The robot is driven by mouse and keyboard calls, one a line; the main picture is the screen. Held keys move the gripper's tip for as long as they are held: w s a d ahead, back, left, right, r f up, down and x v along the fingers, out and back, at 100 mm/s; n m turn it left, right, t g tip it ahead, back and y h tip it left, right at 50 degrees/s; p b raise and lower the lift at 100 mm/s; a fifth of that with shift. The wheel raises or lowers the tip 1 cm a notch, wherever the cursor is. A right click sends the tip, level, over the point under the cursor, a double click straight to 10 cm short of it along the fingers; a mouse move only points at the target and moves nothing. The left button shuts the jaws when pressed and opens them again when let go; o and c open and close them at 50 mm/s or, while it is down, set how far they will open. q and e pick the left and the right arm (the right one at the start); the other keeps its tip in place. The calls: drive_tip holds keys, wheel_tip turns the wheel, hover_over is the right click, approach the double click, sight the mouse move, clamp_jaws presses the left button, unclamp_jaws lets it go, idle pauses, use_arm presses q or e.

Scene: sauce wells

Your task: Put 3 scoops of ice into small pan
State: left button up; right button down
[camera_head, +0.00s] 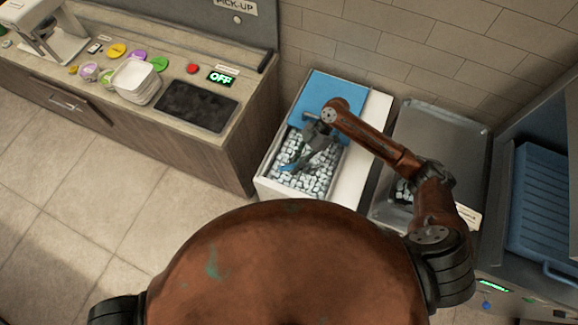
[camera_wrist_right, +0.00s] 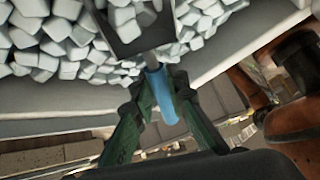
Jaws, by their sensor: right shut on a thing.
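My right gripper (camera_wrist_right: 155,108) is shut on the blue handle (camera_wrist_right: 160,90) of a scoop. In the head view my right gripper (camera_head: 312,150) is inside the white ice bin (camera_head: 268,165), above the ice cubes (camera_head: 305,180). A metal pan (camera_head: 440,125) stands right of the bin, with some ice cubes (camera_head: 403,190) at its near end, partly hidden by my arm. My left gripper is not in view.
A blue lid (camera_head: 335,88) covers the back part of the bin. A blue ribbed container (camera_head: 545,190) stands at the far right. The counter at left holds a stack of white trays (camera_head: 135,80) and a dark pad (camera_head: 197,104). The floor between is clear.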

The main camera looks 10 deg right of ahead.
sight(281, 168)
drive_tip(key=shift+w+d+f+h, duration=0.1)
drive_tip(key=shift+w+d+h, duration=0.05)
drive_tip(key=shift+d+h, duration=0.25)
drive_tip(key=r+p, duration=0.1)
drive_tip(key=a+r+p, duration=0.1)
drive_tip(key=p, duration=0.1)
drive_tip(key=shift+a+r, duration=0.15)
drive_tip(key=shift+r, duration=0.05)
drive_tip(key=shift+t+h, duration=0.4)
drive_tip(key=shift+h, duration=0.4)
drive_tip(key=r+p, duration=0.1)
drive_tip(key=a+r+p, duration=0.1)
drive_tip(key=p, duration=0.1)
drive_tip(key=s+a+r+p, duration=0.1)
drive_tip(key=r+p, duration=0.1)
drive_tip(key=shift+a+r, duration=0.1)
drive_tip(key=shift+a, duration=0.05)
drive_tip(key=a+r+p, duration=0.1)
drive_tip(key=p, duration=0.1)
drive_tip(key=shift+s+a+r+h+p, duration=0.15)
drive_tip(key=shift+s+h+p, duration=0.05)
drive_tip(key=shift+h+p, duration=0.15)
drive_tip(key=shift+s+a+r+h+p, duration=0.15)
drive_tip(key=shift+a+r+h+p, duration=0.2)
drive_tip(key=shift+a+p, duration=0.35)
drive_tip(key=shift+d, duration=0.15)
